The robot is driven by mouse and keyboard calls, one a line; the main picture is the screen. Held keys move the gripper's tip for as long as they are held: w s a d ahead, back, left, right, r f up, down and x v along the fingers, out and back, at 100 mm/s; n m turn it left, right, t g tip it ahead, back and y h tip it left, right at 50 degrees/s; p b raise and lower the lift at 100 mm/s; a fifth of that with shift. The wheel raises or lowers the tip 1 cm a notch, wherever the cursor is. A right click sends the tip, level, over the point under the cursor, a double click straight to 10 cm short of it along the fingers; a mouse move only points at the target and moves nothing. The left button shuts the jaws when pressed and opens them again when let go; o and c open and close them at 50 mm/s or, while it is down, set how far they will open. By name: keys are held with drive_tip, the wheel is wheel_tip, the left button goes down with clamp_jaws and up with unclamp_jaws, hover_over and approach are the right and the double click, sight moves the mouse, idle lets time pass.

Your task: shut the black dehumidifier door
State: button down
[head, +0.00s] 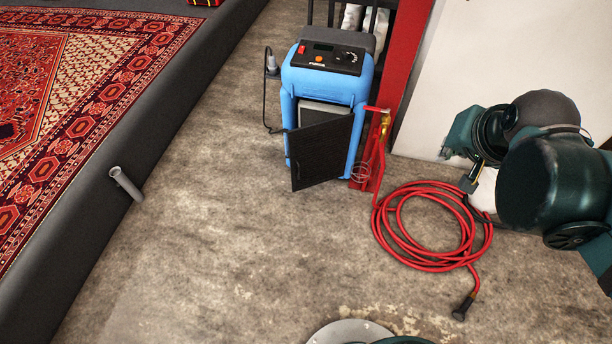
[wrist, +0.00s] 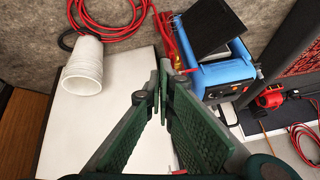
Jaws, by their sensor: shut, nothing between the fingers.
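The blue dehumidifier (head: 325,80) stands upright on the concrete floor in the head view. Its black door (head: 320,153) hangs open at the front, swung out at an angle, with part of the opening showing behind it. In the wrist view the dehumidifier (wrist: 222,74) is at the upper right, with the black door (wrist: 197,36) sticking out toward the top. My gripper (wrist: 160,82) is shut and empty, over a white surface and apart from the door. In the head view my arm is at the right, clear of the dehumidifier.
A coiled red hose (head: 430,228) lies right of the dehumidifier, beside a red post (head: 402,60). A dark ledge with a patterned rug (head: 90,90) borders the left. Floor before the door is clear.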

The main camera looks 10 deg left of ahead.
drive_tip(key=w+a+f+m+g+y, duration=0.1)
drive_tip(key=w+a+f+m, duration=0.25)
drive_tip(key=w, duration=0.45)
drive_tip(key=w+a+f+m+g, duration=0.1)
drive_tip(key=w+a+f+m, duration=0.3)
drive_tip(key=w, duration=0.5)
drive_tip(key=w+a+f+m+g, duration=0.1)
drive_tip(key=w+a+f+m, duration=0.2)
drive_tip(key=w+a+f, duration=0.8)
drive_tip(key=a+f+m+g, duration=0.1)
drive_tip(key=a+f+m, duration=0.2)
drive_tip(key=f, duration=1.1)
drive_tip(key=a+f+m+b, duration=0.1)
drive_tip(key=a+f+m, duration=0.2)
drive_tip(key=a+f, duration=0.4)
drive_tip(key=w+a+f+m+g+y, duration=0.1)
drive_tip(key=a+f+m, duration=0.2)
drive_tip(key=f, duration=1.8)
drive_tip(key=a, duration=0.3)
drive_tip(key=shift+g, duration=0.3)
drive_tip(key=shift+w+a+f, duration=0.1)
